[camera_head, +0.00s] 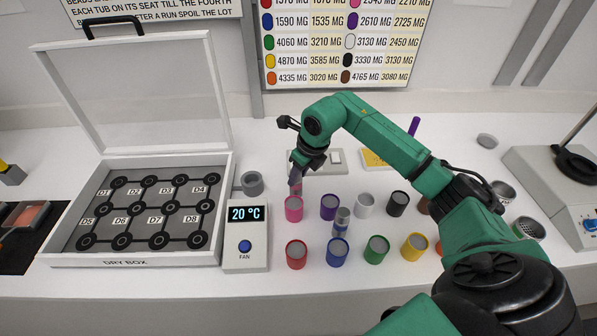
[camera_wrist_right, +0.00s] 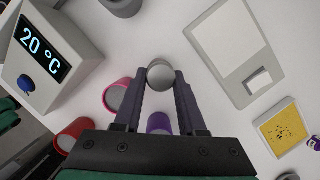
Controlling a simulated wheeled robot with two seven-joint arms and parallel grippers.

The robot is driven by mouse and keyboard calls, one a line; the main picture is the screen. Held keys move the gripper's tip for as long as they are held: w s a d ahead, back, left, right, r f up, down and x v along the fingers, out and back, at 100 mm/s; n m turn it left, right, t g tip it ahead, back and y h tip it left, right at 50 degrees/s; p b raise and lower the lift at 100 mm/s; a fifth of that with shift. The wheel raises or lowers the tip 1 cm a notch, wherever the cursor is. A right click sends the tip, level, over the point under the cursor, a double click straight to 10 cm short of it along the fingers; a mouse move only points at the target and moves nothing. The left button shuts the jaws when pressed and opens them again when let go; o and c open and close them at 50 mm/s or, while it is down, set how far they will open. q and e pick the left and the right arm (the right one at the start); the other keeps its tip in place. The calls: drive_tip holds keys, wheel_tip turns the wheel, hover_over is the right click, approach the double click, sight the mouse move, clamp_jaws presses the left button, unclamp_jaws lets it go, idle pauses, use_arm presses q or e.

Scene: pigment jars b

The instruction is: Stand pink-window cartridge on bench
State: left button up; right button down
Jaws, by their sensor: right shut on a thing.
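My right gripper (camera_head: 296,180) is behind and above the pink jar (camera_head: 293,211). In the right wrist view (camera_wrist_right: 160,82) its fingers are shut on a cylinder with a round grey end, the cartridge (camera_wrist_right: 160,75). In the head view a pink part of the cartridge (camera_head: 297,190) shows just below the fingers. The jar's rim meets its lower end in the picture, so I cannot tell whether it touches the bench. A second, grey cartridge with a blue band (camera_head: 341,222) stands among the jars. My left gripper is out of view.
Purple (camera_head: 329,207), white (camera_head: 364,205), black (camera_head: 398,204), red (camera_head: 296,255), blue (camera_head: 338,252), green (camera_head: 376,250) and yellow (camera_head: 413,247) jars crowd the bench (camera_head: 200,285). An open dry box (camera_head: 130,259) and a fan unit (camera_head: 246,257) stand left; a scale (camera_head: 325,168) lies behind.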

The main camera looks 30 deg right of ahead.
drive_tip(key=shift+f, duration=0.2)
drive_tip(key=c, duration=0.6)
unclamp_jaws()
drive_tip(key=shift+o, duration=0.6)
drive_tip(key=shift+r, duration=0.1)
drive_tip(key=shift+r, duration=0.3)
drive_tip(key=b+v, duration=0.2)
drive_tip(key=v, duration=0.9)
drive_tip(key=shift+s+r, duration=0.2)
drive_tip(key=shift+r, duration=0.1)
